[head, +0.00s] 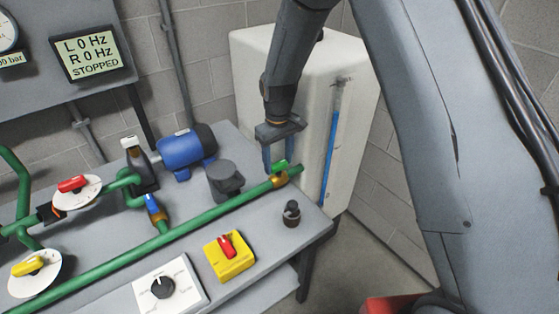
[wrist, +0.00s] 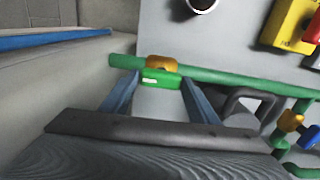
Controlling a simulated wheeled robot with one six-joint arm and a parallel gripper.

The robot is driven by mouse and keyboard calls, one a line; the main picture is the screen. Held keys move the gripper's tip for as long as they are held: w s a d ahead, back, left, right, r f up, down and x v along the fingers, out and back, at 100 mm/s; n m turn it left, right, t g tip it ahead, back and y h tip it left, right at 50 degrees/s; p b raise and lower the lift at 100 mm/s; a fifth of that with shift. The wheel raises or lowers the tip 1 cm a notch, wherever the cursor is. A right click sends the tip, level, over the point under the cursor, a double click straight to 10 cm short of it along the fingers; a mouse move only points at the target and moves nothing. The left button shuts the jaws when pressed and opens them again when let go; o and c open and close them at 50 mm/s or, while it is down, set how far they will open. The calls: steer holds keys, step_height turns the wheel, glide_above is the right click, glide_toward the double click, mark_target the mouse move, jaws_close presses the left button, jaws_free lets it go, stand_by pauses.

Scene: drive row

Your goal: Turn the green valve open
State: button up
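The green valve has a small green handle (head: 280,166) on a brass body (head: 281,180), near the right end of the long green pipe. In the wrist view the green handle (wrist: 163,78) lies about parallel to the pipe, beside the brass body (wrist: 161,63). My gripper (head: 277,159) points down at the valve. In the wrist view my gripper (wrist: 160,80) is open, its two blue fingers apart with the handle between or just beyond their tips. I cannot tell whether either finger touches the handle.
A white tank (head: 290,90) with a blue level tube (head: 330,150) stands close behind my gripper. A grey round part (head: 225,182) and a blue pump motor (head: 188,148) are to the left. A black knob (head: 291,213) and a yellow-red switch (head: 229,256) sit in front.

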mark_target(279, 163)
steer(key=o, duration=0.3)
steer(key=shift+d, duration=0.1)
steer(key=shift+r, duration=0.1)
steer(key=shift+r+b, duration=1)
steer(key=shift+r, duration=2.85)
steer(key=s+d+r+m, duration=0.1)
steer(key=s+d+m, duration=0.1)
steer(key=s+d, duration=0.4)
steer(key=s+d+r+m, duration=0.1)
steer(key=s+d+m, duration=0.1)
steer(key=s+d, duration=0.3)
steer(key=s+d+r+m+t, duration=0.1)
steer(key=s+d+m, duration=0.2)
steer(key=s, duration=0.9)
steer(key=shift+d, duration=1.8)
